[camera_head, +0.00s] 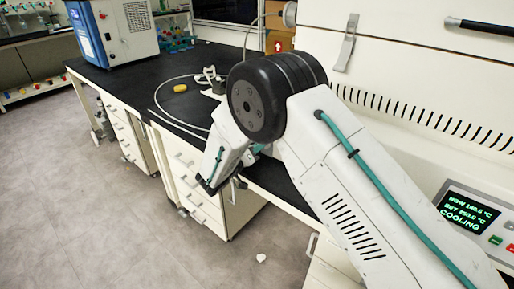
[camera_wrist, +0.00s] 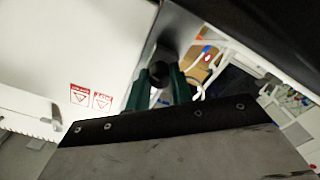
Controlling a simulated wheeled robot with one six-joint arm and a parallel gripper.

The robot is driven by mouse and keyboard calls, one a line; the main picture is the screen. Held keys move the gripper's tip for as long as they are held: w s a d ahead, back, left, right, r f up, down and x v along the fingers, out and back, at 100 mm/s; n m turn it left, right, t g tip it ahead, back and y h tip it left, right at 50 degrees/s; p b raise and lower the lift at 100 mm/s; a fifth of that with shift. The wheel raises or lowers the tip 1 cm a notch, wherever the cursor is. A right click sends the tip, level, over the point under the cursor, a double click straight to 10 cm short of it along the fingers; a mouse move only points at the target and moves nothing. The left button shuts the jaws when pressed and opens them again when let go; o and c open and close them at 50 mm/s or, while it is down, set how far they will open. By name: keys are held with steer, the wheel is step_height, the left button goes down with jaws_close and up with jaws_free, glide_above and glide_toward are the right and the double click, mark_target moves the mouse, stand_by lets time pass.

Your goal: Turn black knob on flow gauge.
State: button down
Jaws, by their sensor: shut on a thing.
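In the wrist view, a black knob (camera_wrist: 161,71) sits between the two dark green fingers of my gripper (camera_wrist: 160,80). The fingers are shut on it, one on each side, near their tips. The body of the flow gauge behind the knob cannot be made out clearly. In the head view, neither the knob nor the fingers can be made out; my arm fills the middle and right and covers part of the bench.
In the wrist view, a white panel with red warning labels (camera_wrist: 91,97) is left of the fingers. In the head view, a black bench top (camera_head: 130,80) holds a blue and white machine (camera_head: 113,30) and a yellow object (camera_head: 180,88). A lit display (camera_head: 467,212) reads COOLING. Floor is open at left.

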steer(key=n, duration=1.5)
steer(key=shift+n, duration=0.4)
steer(key=n, duration=0.5)
steer(key=shift+n, duration=0.3)
steer(key=c, duration=1.2)
jaws_free()
steer(key=shift+c, duration=0.2)
